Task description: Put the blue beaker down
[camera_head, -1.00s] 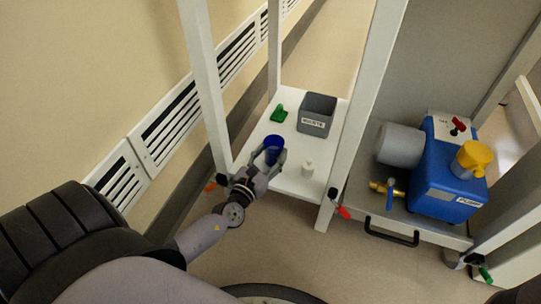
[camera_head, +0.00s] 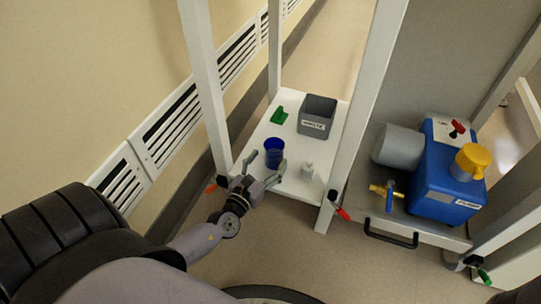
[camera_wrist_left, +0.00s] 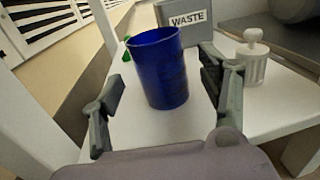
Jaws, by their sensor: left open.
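The blue beaker (camera_head: 274,152) stands upright on the white shelf (camera_head: 250,147) of the frame. It also shows in the left wrist view (camera_wrist_left: 160,72), with its open mouth up. My left gripper (camera_head: 264,167) is open, on the near side of the beaker. In the left wrist view its fingers (camera_wrist_left: 168,92) are spread wide to both sides, with a gap visible between each finger and the beaker wall. My right gripper is in neither view.
A grey waste bin (camera_head: 317,117) stands behind the beaker. A green object (camera_head: 279,115) lies at the back left. A small white bottle (camera_head: 307,170) stands to the beaker's right. White posts (camera_head: 205,90) frame the shelf. A blue pump (camera_head: 440,175) stands farther right.

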